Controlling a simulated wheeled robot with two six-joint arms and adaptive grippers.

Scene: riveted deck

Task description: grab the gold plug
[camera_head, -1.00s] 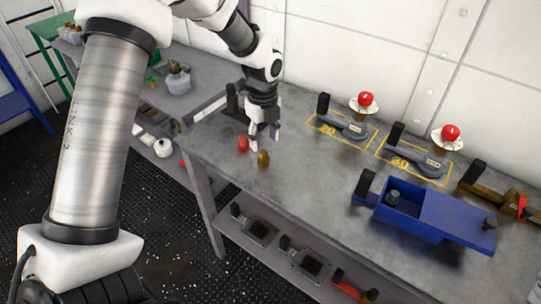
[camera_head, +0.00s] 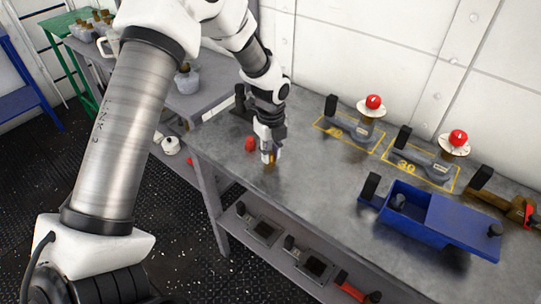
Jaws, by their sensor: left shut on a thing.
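The gold plug (camera_head: 270,165) is at the left part of the grey workbench (camera_head: 310,190), mostly hidden by my fingers. My left gripper (camera_head: 269,158) points down over it and is shut on it. I cannot tell whether the plug touches the bench top. A red plug (camera_head: 250,144) stands just left of the gripper, apart from it. My right gripper is not in view.
A blue box (camera_head: 430,227) with a sliding lid sits at the bench's front right. Behind it, grey tools lie in yellow-outlined spots, with red-topped pieces (camera_head: 373,103) near the wall. Bare bench lies between gripper and box.

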